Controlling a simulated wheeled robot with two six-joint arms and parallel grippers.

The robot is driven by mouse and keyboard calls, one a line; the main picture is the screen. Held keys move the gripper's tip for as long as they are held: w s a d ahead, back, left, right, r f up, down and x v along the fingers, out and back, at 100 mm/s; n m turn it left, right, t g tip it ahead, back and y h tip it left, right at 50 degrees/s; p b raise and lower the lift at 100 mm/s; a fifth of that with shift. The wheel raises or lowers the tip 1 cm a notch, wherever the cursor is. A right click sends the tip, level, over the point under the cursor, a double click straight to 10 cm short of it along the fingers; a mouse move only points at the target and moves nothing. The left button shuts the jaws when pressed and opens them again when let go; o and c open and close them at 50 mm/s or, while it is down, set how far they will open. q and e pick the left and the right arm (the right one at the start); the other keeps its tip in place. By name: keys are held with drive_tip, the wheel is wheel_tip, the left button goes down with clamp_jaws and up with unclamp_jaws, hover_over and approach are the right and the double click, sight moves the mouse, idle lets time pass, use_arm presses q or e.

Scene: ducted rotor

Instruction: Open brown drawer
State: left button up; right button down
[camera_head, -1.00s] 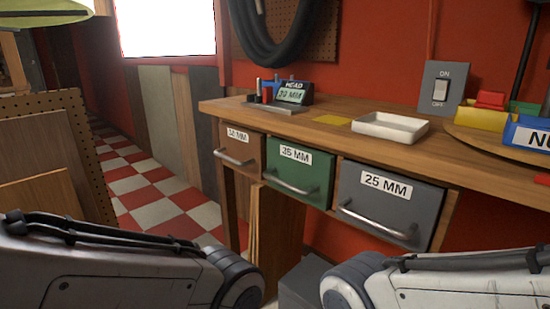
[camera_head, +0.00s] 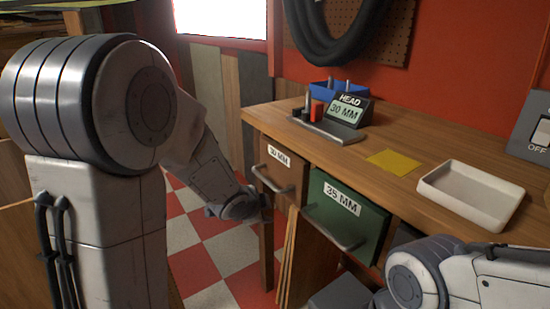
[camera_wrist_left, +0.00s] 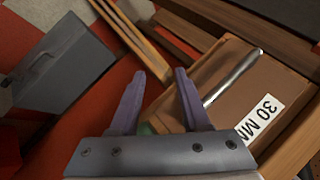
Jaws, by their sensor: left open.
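The brown drawer (camera_head: 284,172), labelled 30 MM, is at the left end of the wooden workbench and looks shut. Its metal bar handle (camera_head: 271,181) runs across the front. My left gripper (camera_head: 265,211) is small and partly hidden by its wrist, just below and left of the handle. In the left wrist view its two fingers (camera_wrist_left: 153,78) are apart and empty. There the brown drawer (camera_wrist_left: 225,106) and its handle (camera_wrist_left: 232,77) lie to the right of the fingers, not between them. My right gripper is out of view.
A green drawer (camera_head: 336,228) labelled 35 MM sits right of the brown one. Upright boards (camera_head: 287,258) and a grey box (camera_head: 340,293) stand below. The benchtop holds a white tray (camera_head: 470,195), a yellow sheet (camera_head: 395,161) and a HEAD display (camera_head: 348,110).

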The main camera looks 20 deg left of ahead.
sight(265, 178)
use_arm(q)
drive_tip(key=w+a+r+m+t+h+p, duration=0.35)
drive_tip(key=a+m, duration=0.25)
drive_tip(key=a, duration=0.2)
drive_tip(key=s+r+m+h, duration=0.3)
drive_tip(key=s+m+h, duration=0.1)
drive_tip(key=m+h, duration=0.25)
drive_tip(key=shift+m+y, duration=0.25)
drive_tip(key=shift+y, duration=0.25)
drive_tip(key=b+x, duration=0.1)
drive_tip(key=x, duration=0.9)
drive_tip(key=shift+a+f, duration=0.15)
drive_tip(key=shift+f, duration=0.05)
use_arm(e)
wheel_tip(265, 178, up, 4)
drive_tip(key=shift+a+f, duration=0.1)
use_arm(q)
clamp_jaws()
